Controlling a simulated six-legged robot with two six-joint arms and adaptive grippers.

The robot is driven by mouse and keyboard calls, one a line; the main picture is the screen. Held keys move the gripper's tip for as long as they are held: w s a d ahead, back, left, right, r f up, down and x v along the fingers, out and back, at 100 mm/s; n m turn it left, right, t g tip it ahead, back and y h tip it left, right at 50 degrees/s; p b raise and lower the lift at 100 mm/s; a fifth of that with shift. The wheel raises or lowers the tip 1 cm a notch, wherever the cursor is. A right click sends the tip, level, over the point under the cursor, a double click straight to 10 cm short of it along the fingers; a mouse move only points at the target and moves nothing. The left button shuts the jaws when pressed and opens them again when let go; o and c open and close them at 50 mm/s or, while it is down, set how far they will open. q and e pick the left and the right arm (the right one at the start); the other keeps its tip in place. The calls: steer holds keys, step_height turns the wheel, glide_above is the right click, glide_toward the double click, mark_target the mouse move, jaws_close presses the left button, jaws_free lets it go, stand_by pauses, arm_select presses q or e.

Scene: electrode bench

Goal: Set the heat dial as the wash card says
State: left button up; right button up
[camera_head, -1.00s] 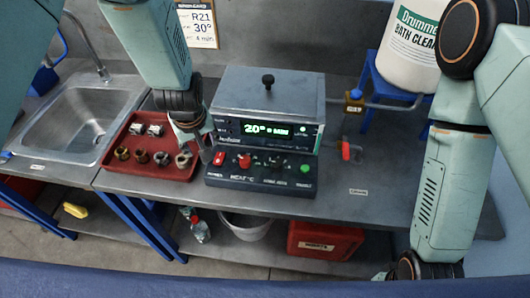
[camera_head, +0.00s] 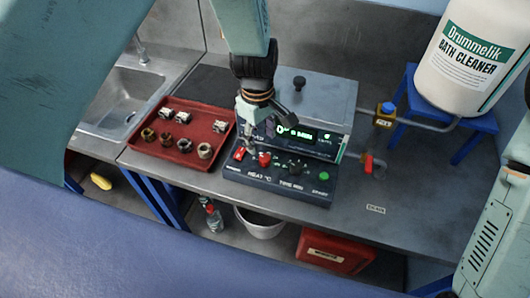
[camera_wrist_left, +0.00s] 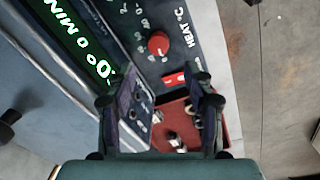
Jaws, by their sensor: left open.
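The heat dial (camera_head: 265,158) is a red knob on the black front panel (camera_head: 278,183) of the bath unit. In the left wrist view the red dial (camera_wrist_left: 158,43) sits beside the "HEAT °C" lettering, with numbers around it. The green display (camera_head: 297,133) is partly hidden by my gripper; in the left wrist view the display (camera_wrist_left: 85,45) shows "0° 0 MIN", its left part cut off. My left gripper (camera_head: 262,122) is open and empty, above the panel's left part, apart from the dial. The wash card is out of view. My right gripper is out of view.
A red switch (camera_head: 240,154) is left of the dial, a black knob (camera_head: 295,167) and green button (camera_head: 324,176) right. A red tray (camera_head: 150,147) with several fittings stands left. A red-handled valve (camera_head: 370,165) and cleaner drum (camera_head: 465,60) are right.

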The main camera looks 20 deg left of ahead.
mark_target(264, 157)
arm_select(q)
steer(key=f, duration=0.6)
steer(key=shift+w+d+f+p, duration=0.2)
steer(key=shift+d+f+p, duration=0.1)
steer(key=shift+d+p, duration=0.05)
steer(key=shift+a+f, duration=0.15)
steer(key=shift+f, duration=0.15)
steer(key=shift+s+d+r, duration=0.15)
steer(key=shift+s+d, duration=0.1)
steer(key=shift+c, duration=0.2)
steer(key=shift+w+a, duration=0.15)
steer(key=shift+w, duration=0.1)
steer(key=c, duration=0.6)
jaws_close()
